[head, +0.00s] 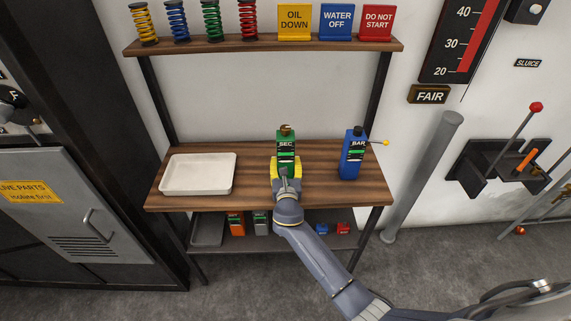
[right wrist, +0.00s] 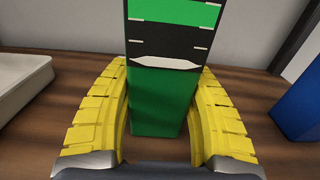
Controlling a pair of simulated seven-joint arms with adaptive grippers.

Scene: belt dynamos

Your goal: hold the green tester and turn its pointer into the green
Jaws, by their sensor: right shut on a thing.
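The green tester (head: 286,146), labelled SEC, stands upright on the wooden bench, with a brownish knob (head: 286,130) on top. My right gripper (head: 286,165) has its yellow fingers on either side of the tester's lower body and is shut on it. In the right wrist view the green tester (right wrist: 158,113) fills the space between the fingers. Its face has a green band (right wrist: 175,12) above a black band. A white pointer-like bar (right wrist: 165,63) lies low on the black band, below the green. The tester's top is outside the wrist view. My left gripper is not in view.
A blue tester (head: 351,160) labelled BAR, with a yellow-tipped lever, stands to the right. A white tray (head: 198,173) lies to the left. The shelf above (head: 262,45) holds coloured springs and signs. More small devices sit on the lower shelf.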

